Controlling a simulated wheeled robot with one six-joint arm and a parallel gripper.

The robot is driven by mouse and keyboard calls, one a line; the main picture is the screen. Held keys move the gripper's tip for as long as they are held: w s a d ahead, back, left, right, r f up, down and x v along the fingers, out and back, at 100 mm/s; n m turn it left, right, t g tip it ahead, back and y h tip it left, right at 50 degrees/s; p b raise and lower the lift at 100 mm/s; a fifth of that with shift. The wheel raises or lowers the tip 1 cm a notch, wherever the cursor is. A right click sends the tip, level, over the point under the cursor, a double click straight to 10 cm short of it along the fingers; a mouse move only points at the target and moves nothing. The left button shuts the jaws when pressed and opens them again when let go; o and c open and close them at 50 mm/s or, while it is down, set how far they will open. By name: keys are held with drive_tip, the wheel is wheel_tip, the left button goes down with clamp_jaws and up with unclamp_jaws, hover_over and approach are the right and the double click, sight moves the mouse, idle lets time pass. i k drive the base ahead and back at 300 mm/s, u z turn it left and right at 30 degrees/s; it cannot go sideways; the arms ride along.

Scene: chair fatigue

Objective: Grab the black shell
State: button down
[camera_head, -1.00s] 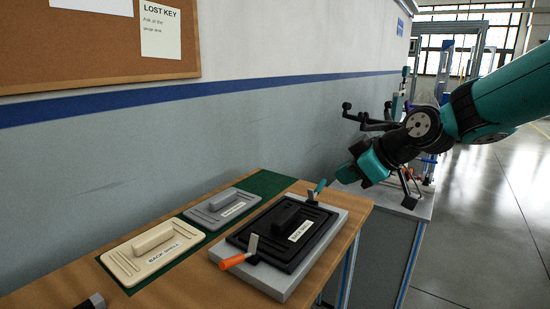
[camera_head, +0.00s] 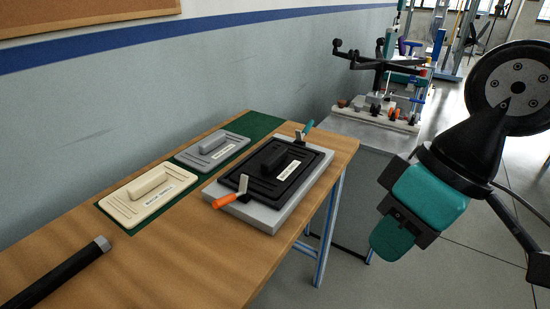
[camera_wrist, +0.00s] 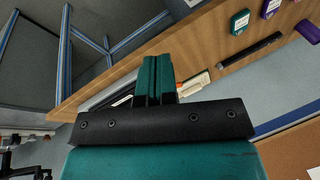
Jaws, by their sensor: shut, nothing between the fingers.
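The black shell (camera_head: 276,166) lies flat in a grey fixture (camera_head: 259,216) on the wooden table, with a raised handle block and a white label. A clamp with an orange handle (camera_head: 225,200) stands at its near left edge and one with a teal handle (camera_head: 306,129) at its far edge. My gripper (camera_head: 388,243) is to the right of the table, apart from the shell, pointing down. In the wrist view my gripper's teal fingers (camera_wrist: 156,80) are together with nothing between them, and they hide much of the fixture area.
A cream shell (camera_head: 147,199) and a grey shell (camera_head: 212,149) lie on a green mat (camera_head: 262,123) left of the fixture. A dark bar (camera_head: 60,274) lies at the table's near left. A grey cabinet with a test rig (camera_head: 385,105) stands behind. The wall borders the table.

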sight(273, 171)
drive_tip(key=z, duration=1.45)
drive_tip(key=i, duration=1.1)
drive_tip(key=u, duration=3.15)
